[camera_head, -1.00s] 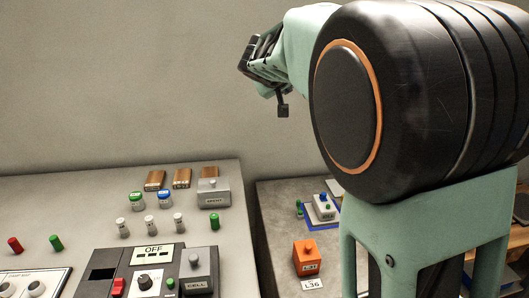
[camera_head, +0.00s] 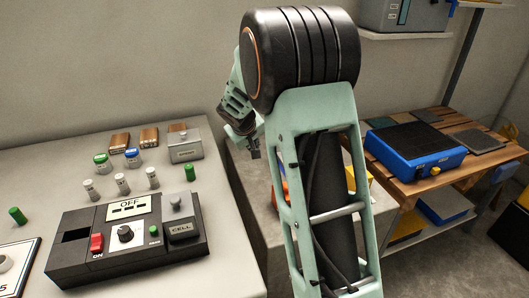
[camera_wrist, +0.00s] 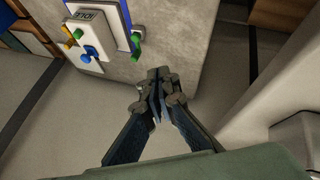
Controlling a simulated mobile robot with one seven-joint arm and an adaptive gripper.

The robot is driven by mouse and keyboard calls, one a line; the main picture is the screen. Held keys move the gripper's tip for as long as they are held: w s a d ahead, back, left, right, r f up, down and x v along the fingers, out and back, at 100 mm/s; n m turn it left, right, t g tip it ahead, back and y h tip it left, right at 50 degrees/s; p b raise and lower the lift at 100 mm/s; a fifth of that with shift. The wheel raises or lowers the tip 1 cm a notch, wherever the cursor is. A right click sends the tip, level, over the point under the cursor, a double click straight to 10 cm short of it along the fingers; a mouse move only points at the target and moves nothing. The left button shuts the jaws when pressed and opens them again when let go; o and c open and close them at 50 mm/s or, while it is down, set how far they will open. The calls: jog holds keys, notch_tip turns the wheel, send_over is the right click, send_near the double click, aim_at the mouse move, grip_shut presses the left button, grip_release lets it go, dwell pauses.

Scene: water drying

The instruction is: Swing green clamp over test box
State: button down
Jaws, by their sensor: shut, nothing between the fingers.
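A white box with a small display (camera_wrist: 88,18) and coloured knobs lies on a grey surface at the upper left of the wrist view; it looks like the test box. A green piece (camera_wrist: 136,43) stands beside its blue border, likely the green clamp. My gripper (camera_wrist: 157,88) is shut and empty, apart from both and nearer the surface's edge.
A white bench at left holds a black OFF panel (camera_head: 125,235), several small cylinders and a grey box (camera_head: 185,148). At right, a wooden table (camera_head: 455,165) carries a blue device (camera_head: 415,150). The lower grey bench (camera_head: 240,180) stands between them.

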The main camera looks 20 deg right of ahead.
jog(key=b+x, duration=0.2)
jog(key=x, duration=0.7)
jog(key=shift+w+d+f, duration=0.1)
jog(key=shift+f, duration=0.2)
jog(key=shift+w+d+f, duration=0.1)
jog(key=shift+w+d, duration=0.45)
jog(key=shift+d, duration=0.4)
jog(key=shift+w+d, duration=0.2)
jog(key=shift+d, duration=0.3)
jog(key=shift+w+d, duration=0.2)
jog(key=shift+d, duration=0.3)
jog(key=shift+b, duration=0.45)
